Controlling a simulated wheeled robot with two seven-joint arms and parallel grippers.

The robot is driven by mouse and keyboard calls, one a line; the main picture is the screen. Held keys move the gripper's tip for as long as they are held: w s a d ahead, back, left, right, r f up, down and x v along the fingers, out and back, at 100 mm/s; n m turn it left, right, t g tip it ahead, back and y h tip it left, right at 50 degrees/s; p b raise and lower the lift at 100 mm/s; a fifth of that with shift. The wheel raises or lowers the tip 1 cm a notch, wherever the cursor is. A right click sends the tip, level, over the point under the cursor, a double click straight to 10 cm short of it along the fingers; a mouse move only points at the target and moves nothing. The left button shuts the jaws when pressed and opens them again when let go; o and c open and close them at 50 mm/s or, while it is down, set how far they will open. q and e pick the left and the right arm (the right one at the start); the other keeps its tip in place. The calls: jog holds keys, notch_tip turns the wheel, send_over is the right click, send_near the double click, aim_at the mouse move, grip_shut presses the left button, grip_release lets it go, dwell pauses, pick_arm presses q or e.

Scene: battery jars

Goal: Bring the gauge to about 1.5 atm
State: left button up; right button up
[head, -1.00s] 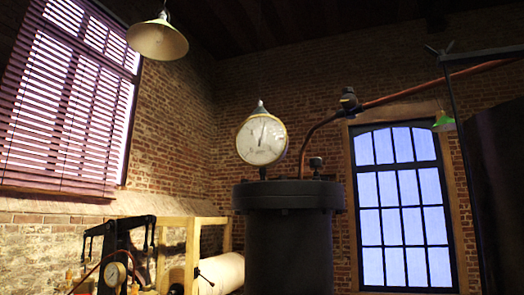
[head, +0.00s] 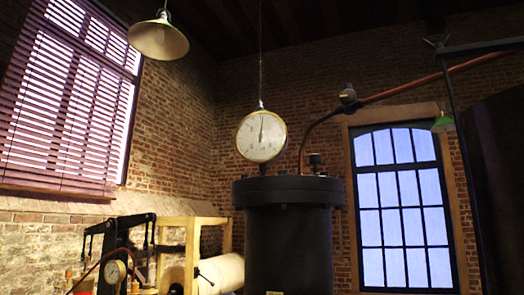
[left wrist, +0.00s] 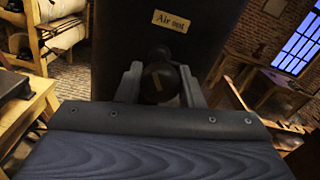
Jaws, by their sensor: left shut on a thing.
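The round white gauge (head: 261,137) with a brass rim stands on top of the dark cylinder (head: 289,235) in the head view. Its thin needle points almost straight up; its numbers are too small to read. In the left wrist view, my left gripper (left wrist: 160,84) is shut on a dark round knob (left wrist: 158,80) with a pale mark on its face. The knob sits just below a label (left wrist: 175,21) that seems to read "Air out", on a dark wall. My right gripper is in neither view.
A copper pipe (head: 420,88) with a dark valve (head: 349,97) runs down to the cylinder's top. A second, smaller gauge (head: 115,271) is at the lower left, near a wooden frame (head: 190,245). Lamps hang overhead (head: 158,38) and by the window.

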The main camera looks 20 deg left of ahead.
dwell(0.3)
pick_arm(q)
jog(key=m+p, duration=0.1)
jog(key=m, duration=0.1)
jog(key=shift+r+m, duration=0.15)
jog(key=shift+m, duration=0.25)
jog(key=shift+m+p, duration=0.35)
jog(key=shift+m, duration=1.75)
jog(key=o, duration=1.1)
jog(key=shift+o, duration=0.2)
jog(key=shift+s, duration=0.1)
jog(key=s, duration=0.4)
jog(key=shift+s+d, duration=0.15)
jog(key=shift+s, duration=0.25)
